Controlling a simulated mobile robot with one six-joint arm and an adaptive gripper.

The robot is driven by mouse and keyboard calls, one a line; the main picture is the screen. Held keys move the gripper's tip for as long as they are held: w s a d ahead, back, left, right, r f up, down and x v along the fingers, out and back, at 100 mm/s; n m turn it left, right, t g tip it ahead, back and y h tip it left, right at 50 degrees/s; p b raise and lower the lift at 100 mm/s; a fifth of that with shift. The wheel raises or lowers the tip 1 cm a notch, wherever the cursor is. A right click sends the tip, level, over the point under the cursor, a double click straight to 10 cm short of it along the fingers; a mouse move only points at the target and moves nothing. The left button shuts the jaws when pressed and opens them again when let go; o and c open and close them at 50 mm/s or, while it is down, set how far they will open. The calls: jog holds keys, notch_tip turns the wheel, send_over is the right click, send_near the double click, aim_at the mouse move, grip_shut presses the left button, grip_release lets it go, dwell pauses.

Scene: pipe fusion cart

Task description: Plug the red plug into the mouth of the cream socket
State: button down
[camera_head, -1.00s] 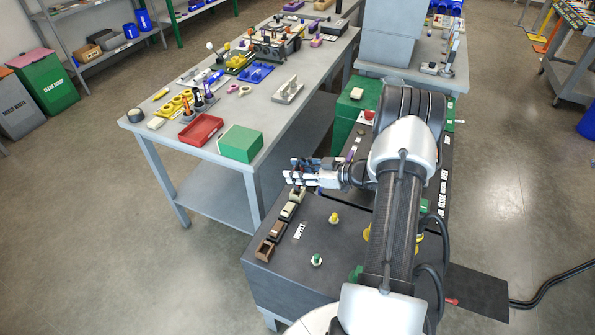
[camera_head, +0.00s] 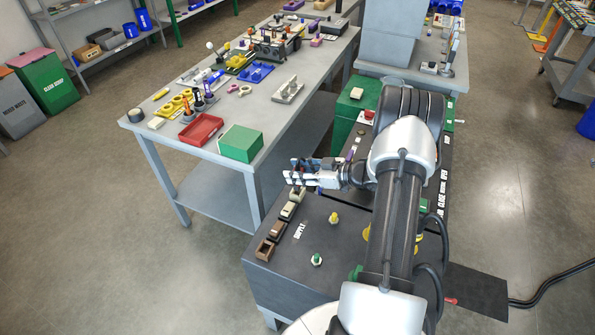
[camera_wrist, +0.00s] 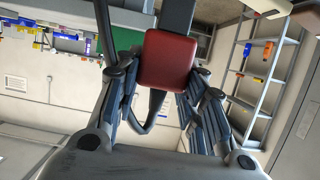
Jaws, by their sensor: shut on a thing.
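The red plug (camera_wrist: 167,61) shows in the wrist view as a red block between the two fingers of my gripper (camera_wrist: 165,90), which is shut on it. A dark bar or cable runs behind it. In the head view my gripper (camera_head: 296,174) is over the far left corner of the dark cart top; the plug is mostly hidden there by the fingers. A cream block with a dark opening, which looks like the cream socket (camera_head: 289,210), sits in the row on the cart's left edge, below and in front of my gripper. The wrist view does not clearly show the socket.
Brown blocks (camera_head: 277,229) share the row on the cart (camera_head: 325,290). A yellow peg (camera_head: 334,218) and a green peg (camera_head: 317,259) stand right of it. A grey table (camera_head: 180,143) with a red tray (camera_head: 201,129) and a green box (camera_head: 240,143) is at left.

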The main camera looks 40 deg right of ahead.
jog(key=shift+f+b, duration=1.3)
jog(key=shift+f, duration=0.75)
jog(key=c, duration=0.9)
grip_release()
jog(key=shift+c, duration=0.2)
jog(key=v, duration=1.2)
jog(key=shift+w+r, duration=0.1)
